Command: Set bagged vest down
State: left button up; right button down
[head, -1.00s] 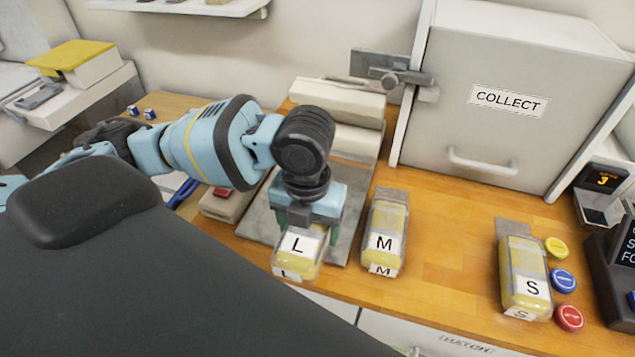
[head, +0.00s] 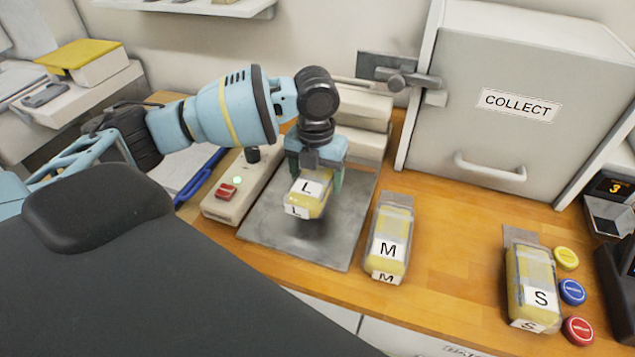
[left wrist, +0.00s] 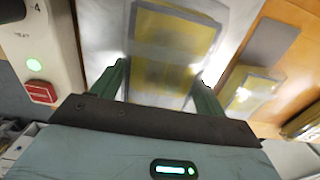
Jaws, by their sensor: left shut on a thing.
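A bagged yellow vest labelled L (head: 311,193) hangs in my left gripper (head: 315,180), which is shut on it. It is held above the grey metal plate (head: 345,240), with a dark shadow beneath it. The same vest fills the space between the green fingers in the left wrist view (left wrist: 168,65), and the gripper (left wrist: 160,82) has a finger on each side of it. A bagged vest labelled M (head: 389,240) lies on the wooden counter right of the plate. One labelled S (head: 533,280) lies farther right. My right gripper is not in view.
A sealer-like box with a red button (head: 227,191) and green light stands left of the plate. The COLLECT cabinet (head: 515,150) is at the back right. Yellow, blue and red discs (head: 572,291) lie beside the S vest. The wooden counter (head: 455,235) between M and S is clear.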

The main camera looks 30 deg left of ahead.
pick_arm(q)
jog(key=shift+w+a+f, duration=0.15)
jog(key=shift+w+a, duration=0.25)
jog(key=shift+w, duration=0.3)
jog(key=shift+f, duration=1.65)
jog(key=shift+f, duration=0.1)
jog(key=o, duration=1)
notch_tip(320, 180, up, 12)
jog(key=shift+r, duration=0.1)
